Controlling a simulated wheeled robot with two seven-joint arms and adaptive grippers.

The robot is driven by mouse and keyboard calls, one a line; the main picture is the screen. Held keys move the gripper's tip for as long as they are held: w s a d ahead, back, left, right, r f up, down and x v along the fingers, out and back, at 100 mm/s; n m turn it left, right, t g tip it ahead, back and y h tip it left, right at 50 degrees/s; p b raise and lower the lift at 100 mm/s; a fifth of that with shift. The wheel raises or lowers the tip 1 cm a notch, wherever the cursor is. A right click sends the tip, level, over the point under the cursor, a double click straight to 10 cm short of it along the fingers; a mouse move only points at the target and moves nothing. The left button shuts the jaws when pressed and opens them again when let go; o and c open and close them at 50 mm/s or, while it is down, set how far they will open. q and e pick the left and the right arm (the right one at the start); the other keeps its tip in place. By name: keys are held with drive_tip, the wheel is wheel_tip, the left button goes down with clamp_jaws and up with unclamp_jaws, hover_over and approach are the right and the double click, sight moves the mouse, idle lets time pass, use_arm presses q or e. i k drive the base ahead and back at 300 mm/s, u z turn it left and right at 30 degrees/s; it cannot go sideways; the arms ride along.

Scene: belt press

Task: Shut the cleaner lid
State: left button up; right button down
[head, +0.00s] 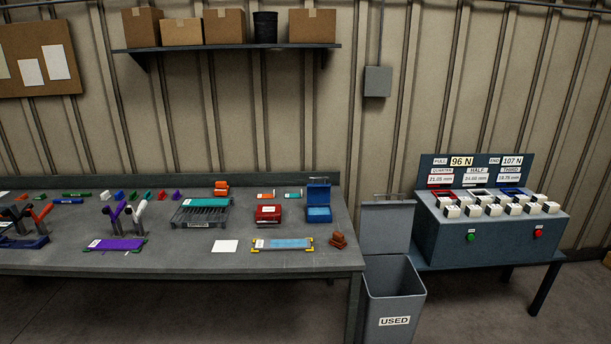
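A small blue box (319,214) stands near the back right of the workbench. Its hinged blue lid (318,192) is raised upright at the back, and a lighter blue surface shows inside. It looks like the cleaner, but I cannot read a label on it. Neither of my grippers shows in the head view.
A red box (268,215) stands just left of the blue box. A light blue plate (285,244) and brown blocks (338,240) lie in front. The grey USED bin (393,290), lid raised, stands right of the bench (200,266). A press console (490,240) is farther right.

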sight(316, 193)
drive_tip(key=u, duration=0.7)
drive_tip(key=i, duration=0.8)
drive_tip(key=u, duration=0.8)
drive_tip(key=i, duration=0.85)
drive_tip(key=z, duration=0.5)
drive_tip(key=i, duration=0.85)
drive_tip(key=z, duration=0.7)
